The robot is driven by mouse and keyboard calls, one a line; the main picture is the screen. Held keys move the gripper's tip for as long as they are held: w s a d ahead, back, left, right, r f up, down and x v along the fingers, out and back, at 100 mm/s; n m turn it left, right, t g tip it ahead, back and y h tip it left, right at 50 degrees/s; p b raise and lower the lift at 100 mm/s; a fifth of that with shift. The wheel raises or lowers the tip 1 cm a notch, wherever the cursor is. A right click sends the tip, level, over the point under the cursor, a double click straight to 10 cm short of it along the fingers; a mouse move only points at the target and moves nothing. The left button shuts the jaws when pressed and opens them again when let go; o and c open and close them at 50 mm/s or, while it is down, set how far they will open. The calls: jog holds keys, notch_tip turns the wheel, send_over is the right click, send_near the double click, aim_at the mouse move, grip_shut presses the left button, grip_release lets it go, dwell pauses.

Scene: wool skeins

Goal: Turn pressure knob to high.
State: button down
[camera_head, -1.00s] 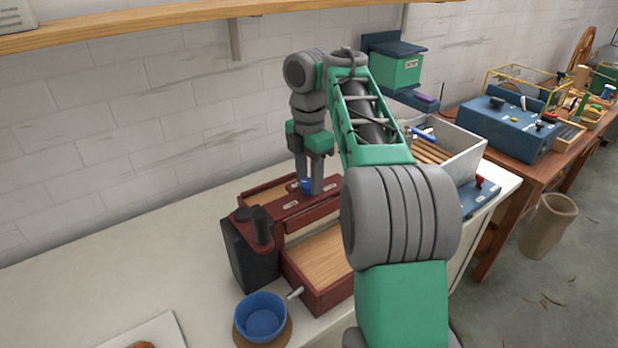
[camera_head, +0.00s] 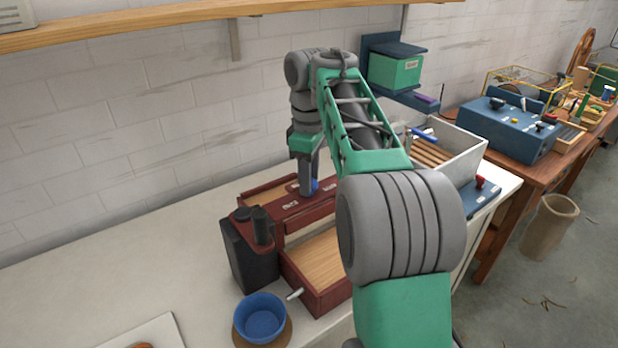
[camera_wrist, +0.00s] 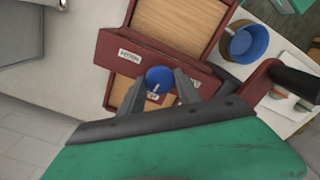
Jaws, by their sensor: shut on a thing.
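The blue pressure knob (camera_wrist: 160,78) sits on top of a maroon wooden machine (camera_head: 291,207). A short white pointer mark on it points toward the bottom of the wrist view, slightly left. In the head view the knob (camera_head: 315,184) is mostly hidden behind my finger. My gripper (camera_head: 307,188) points down, and in the wrist view its two fingers (camera_wrist: 161,84) are shut on the knob's sides. A white label (camera_wrist: 129,56) lies left of the knob; another label (camera_wrist: 152,97) is partly hidden below it. I cannot read either surely.
A black double-cylinder unit (camera_head: 250,250) stands at the machine's left end. A blue bowl (camera_head: 262,316) stands in front. A pale sink-like box (camera_head: 470,158) and a blue panel with a red knob (camera_head: 480,183) are at right. A wooden shelf (camera_head: 200,14) runs above.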

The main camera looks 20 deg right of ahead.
jog(key=m, duration=0.4)
jog(key=shift+m, duration=0.3)
jog(key=m, duration=0.3)
jog(key=shift+m, duration=0.4)
jog(key=m, duration=0.4)
jog(key=shift+m, duration=1.9)
jog(key=c, duration=0.9)
grip_release()
jog(key=shift+o, duration=0.2)
